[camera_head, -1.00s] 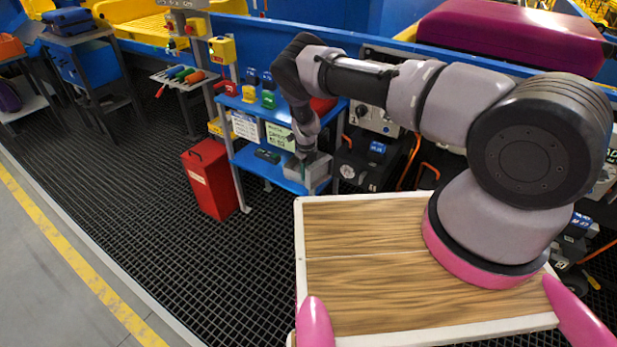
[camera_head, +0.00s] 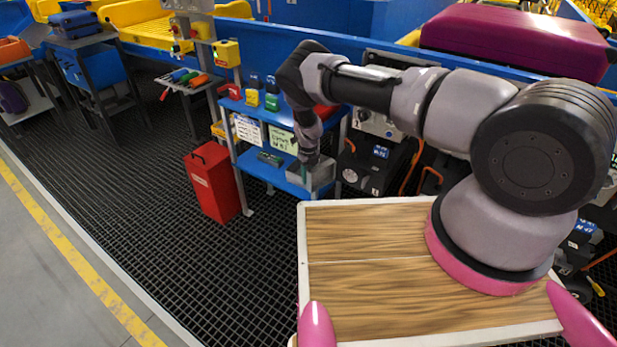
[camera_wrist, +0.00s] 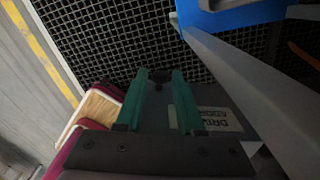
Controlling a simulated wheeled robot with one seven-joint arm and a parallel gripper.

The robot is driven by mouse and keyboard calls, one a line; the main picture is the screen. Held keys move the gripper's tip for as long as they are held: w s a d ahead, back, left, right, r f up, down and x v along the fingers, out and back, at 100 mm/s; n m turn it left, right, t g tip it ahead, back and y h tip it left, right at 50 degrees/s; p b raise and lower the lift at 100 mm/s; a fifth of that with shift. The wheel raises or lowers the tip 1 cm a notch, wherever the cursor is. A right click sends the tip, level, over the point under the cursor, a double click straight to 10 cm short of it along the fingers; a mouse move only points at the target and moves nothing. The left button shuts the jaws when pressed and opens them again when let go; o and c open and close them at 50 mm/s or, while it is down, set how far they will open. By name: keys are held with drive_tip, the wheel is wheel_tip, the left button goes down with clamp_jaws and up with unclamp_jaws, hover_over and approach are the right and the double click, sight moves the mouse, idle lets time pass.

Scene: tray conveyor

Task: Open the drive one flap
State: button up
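In the head view my gripper (camera_head: 304,172) points down beside a grey box (camera_head: 322,178) on the lower blue shelf. In the wrist view its two green fingers (camera_wrist: 158,80) stand apart, with no clearly held object between them. A grey panel (camera_wrist: 215,97) with a white label lies just right of the fingers; the readable part starts with "DRIV". I cannot tell whether the fingers touch it. A black drive-like unit (camera_head: 366,172) with a small blue display stands right of the shelf. I cannot make out which part is the drive one flap, or its state.
A blue shelf stand (camera_head: 262,172) carries small coloured blocks on top and signs at its front. A red bin (camera_head: 212,182) stands left of it on the black grid floor. A blue conveyor rail and a purple case (camera_head: 512,40) are behind.

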wheel_tip(320, 180, up, 11)
idle(0.5)
drive_tip(key=shift+f, duration=0.15)
